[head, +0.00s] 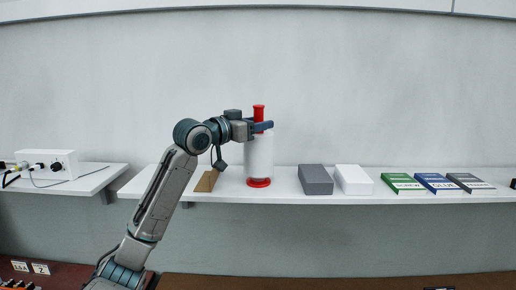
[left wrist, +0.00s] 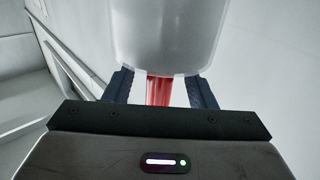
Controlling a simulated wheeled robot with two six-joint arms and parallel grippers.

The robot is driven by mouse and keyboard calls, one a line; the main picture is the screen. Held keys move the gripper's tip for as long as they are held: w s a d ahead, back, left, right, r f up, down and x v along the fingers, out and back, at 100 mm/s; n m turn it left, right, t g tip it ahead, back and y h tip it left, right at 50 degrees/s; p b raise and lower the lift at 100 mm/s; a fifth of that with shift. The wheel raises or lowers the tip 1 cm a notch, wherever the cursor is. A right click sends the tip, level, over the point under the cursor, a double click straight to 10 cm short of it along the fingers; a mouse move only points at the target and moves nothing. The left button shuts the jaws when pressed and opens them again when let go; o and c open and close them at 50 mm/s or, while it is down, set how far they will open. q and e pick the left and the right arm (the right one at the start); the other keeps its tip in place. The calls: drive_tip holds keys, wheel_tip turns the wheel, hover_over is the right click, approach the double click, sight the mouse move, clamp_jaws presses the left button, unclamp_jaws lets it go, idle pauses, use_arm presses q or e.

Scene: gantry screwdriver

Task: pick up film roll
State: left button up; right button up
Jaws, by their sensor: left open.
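The film roll (head: 259,155) is a white cylinder with a red handle on top and a red base. It stands upright on the white shelf in the head view. My left gripper (head: 262,127) is at its top, level with the lower part of the red handle. In the left wrist view, the white roll (left wrist: 168,35) fills the top middle. Its red handle (left wrist: 159,90) shows between the two dark fingers of my left gripper (left wrist: 161,91), with gaps on both sides. The gripper is open. My right gripper is not in view.
A tan wedge-shaped object (head: 207,181) stands just left of the roll. A grey box (head: 315,180), a white box (head: 354,180) and green, blue and dark flat boxes lie to the right on the shelf (head: 285,197). A white device (head: 46,161) with cables sits at far left.

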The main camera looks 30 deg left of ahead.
use_arm(q)
drive_tip(key=shift+p+x, duration=0.35)
drive_tip(key=shift+x, duration=1.15)
drive_tip(key=shift+s, duration=0.2)
drive_tip(key=shift+c, duration=0.4)
clamp_jaws()
